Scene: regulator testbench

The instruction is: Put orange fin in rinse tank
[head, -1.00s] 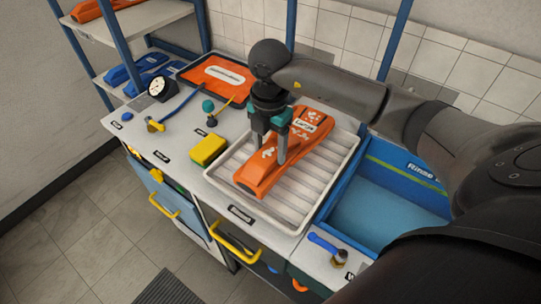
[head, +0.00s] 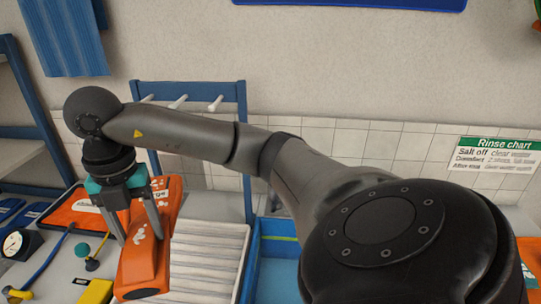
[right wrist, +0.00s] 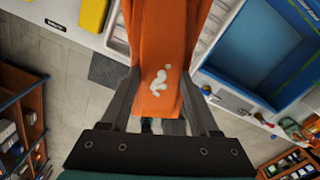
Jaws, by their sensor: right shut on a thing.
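The orange fin (head: 148,265) has white markings and a dark tip at its near end. My right gripper (head: 140,238) is shut on it, one finger on each side. In the right wrist view the fin (right wrist: 160,60) runs up between the two fingers (right wrist: 165,112). It overlaps the left part of the white ribbed tray (head: 205,255); how far it is above the tray is hard to tell. The blue rinse tank (head: 276,268) is right of the tray, partly hidden by my arm, and shows at upper right in the right wrist view (right wrist: 262,55). My left gripper is not in view.
A yellow block (head: 96,291), a round gauge (head: 15,244) and an orange tray (head: 78,213) are on the bench to the left. A blue peg rack (head: 190,88) stands behind. A rinse chart (head: 495,157) hangs on the wall at right.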

